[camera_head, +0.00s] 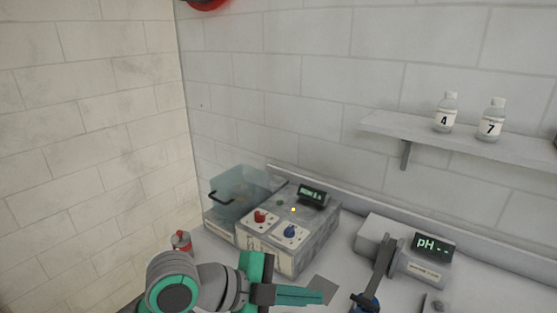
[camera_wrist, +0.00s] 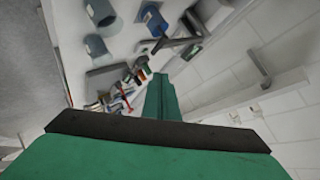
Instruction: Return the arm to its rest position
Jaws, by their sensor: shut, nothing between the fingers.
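My gripper (camera_head: 318,296) is in the lower middle of the head view, with green fingers pointing right. It is shut and holds nothing. In the wrist view its closed green fingers (camera_wrist: 161,95) point up the picture, clear of any object. The arm reaches in from the bottom of the head view, in front of the ozone washer (camera_head: 318,236). The washer is a grey box with a red knob (camera_head: 260,217), a blue knob (camera_head: 291,232) and a small display (camera_head: 312,194). A clear tank (camera_head: 238,192) with a dark handle is at its left.
A pH meter (camera_head: 434,245) with a dark arm stands right of the washer. A wall shelf (camera_head: 455,140) holds bottles marked 4 (camera_head: 445,113) and 7 (camera_head: 491,121). A small red-topped container (camera_head: 181,241) is near the left wall. Several bench items and blue containers (camera_wrist: 101,12) show in the wrist view.

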